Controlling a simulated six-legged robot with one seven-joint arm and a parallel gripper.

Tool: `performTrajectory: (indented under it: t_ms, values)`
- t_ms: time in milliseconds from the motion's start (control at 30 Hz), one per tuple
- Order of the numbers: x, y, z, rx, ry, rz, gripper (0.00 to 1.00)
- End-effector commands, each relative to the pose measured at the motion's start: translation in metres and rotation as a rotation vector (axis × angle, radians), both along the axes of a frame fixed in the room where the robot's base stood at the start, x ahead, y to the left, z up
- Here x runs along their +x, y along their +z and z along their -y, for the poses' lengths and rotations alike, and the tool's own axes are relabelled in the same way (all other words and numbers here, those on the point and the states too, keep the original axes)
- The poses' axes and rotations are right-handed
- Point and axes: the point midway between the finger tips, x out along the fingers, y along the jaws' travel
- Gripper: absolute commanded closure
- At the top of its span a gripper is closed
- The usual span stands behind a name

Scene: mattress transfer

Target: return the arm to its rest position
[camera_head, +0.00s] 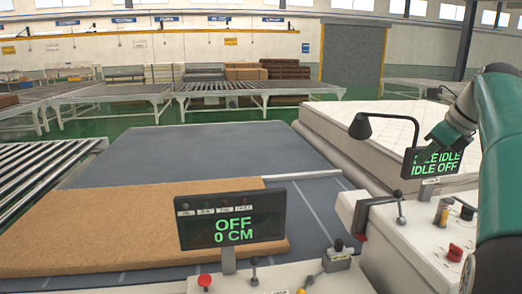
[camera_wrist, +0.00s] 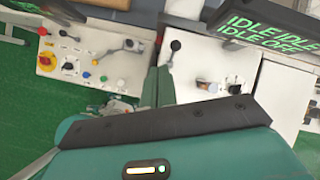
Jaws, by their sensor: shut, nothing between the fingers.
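My teal arm (camera_head: 495,150) rises along the right edge in the head view and bends over toward the right-hand control panel. Its end, my gripper (camera_head: 436,138), hangs in front of the top of the right display and partly covers its text. In the wrist view my gripper (camera_wrist: 158,78) shows as two narrow teal fingers close together, shut, with nothing between them. They point over the pale control panels. Whether the fingertips touch anything there cannot be told.
A left display (camera_head: 231,220) reads OFF, 0 CM. The right display (camera_head: 432,162) shows IDLE and OFF. Levers and a red button (camera_head: 205,281) stand up from the panels. A brown mattress slab (camera_head: 110,225) lies on the grey table (camera_head: 200,150); a white mattress (camera_head: 365,125) lies right.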

Motion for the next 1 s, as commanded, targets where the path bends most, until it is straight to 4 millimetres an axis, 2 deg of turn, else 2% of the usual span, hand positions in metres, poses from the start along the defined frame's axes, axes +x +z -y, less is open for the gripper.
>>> performTrajectory:
  t_ms: [33, 267, 467, 600, 800, 900, 1000]
  values:
    - [-0.011, 0.0, -0.021, -0.054, 0.095, 0.019, 1.0]
    - [-0.06, -0.026, -0.098, -0.346, 0.573, 0.089, 1.0]
    - [-0.115, -0.067, -0.161, -0.617, 1.026, 0.143, 1.0]
    - [-0.157, -0.106, -0.198, -0.817, 1.361, 0.176, 1.0]
    - [-0.22, -0.17, -0.238, -1.107, 1.849, 0.213, 1.0]
    - [-0.243, -0.198, -0.248, -1.218, 2.044, 0.22, 1.0]
    - [-0.257, -0.216, -0.253, -1.29, 2.17, 0.223, 1.0]
